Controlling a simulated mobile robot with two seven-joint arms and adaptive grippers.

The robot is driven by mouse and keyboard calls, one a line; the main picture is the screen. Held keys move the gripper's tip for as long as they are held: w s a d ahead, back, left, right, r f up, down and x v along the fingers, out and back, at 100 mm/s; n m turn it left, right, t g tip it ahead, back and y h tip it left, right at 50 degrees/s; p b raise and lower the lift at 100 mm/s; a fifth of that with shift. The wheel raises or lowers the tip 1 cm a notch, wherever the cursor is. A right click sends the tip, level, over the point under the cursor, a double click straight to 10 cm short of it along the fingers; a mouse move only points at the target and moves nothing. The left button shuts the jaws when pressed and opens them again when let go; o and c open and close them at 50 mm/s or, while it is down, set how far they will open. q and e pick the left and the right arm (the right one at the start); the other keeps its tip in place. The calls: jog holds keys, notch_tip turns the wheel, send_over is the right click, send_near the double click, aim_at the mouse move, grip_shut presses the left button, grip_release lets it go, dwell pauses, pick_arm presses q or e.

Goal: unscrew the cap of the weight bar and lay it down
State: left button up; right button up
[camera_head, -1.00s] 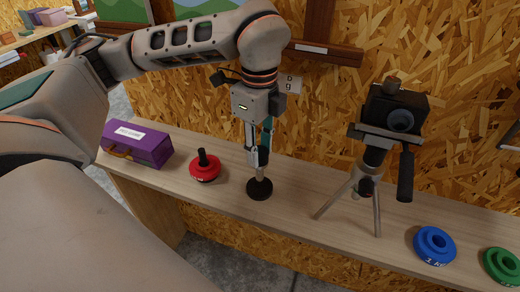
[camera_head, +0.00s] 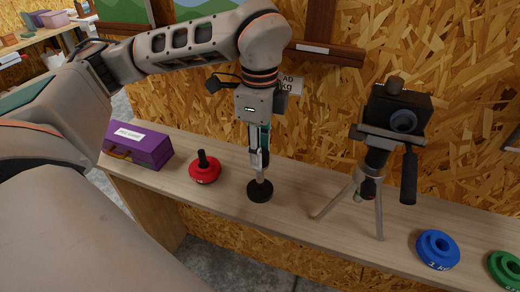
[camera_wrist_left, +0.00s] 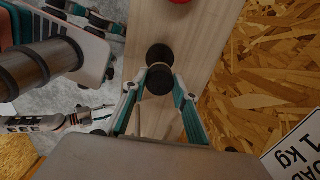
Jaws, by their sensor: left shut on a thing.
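The weight bar (camera_head: 261,183) stands upright on the bench on its round black base, with a short length of pale rod showing. My left gripper (camera_head: 260,160) points straight down over it, its fingers at the bar's upper end. In the left wrist view, my left gripper (camera_wrist_left: 157,86) is shut on a dark round cap (camera_wrist_left: 160,80). The bar's black base (camera_wrist_left: 159,54) shows just beyond it. I cannot tell whether the cap is still threaded on the rod.
A red weight with a black post (camera_head: 204,170) and a purple box (camera_head: 140,147) stand to the left. A camera on a tripod (camera_head: 396,118) stands to the right, then a blue weight (camera_head: 438,249) and a green weight (camera_head: 505,268). Bare bench (camera_head: 300,190) lies between bar and tripod.

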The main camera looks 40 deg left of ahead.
pick_arm(q)
jog(key=shift+n, duration=1.4)
jog(key=o, duration=1.2)
jog(key=shift+c, duration=0.2)
notch_tip(320, 180, up, 12)
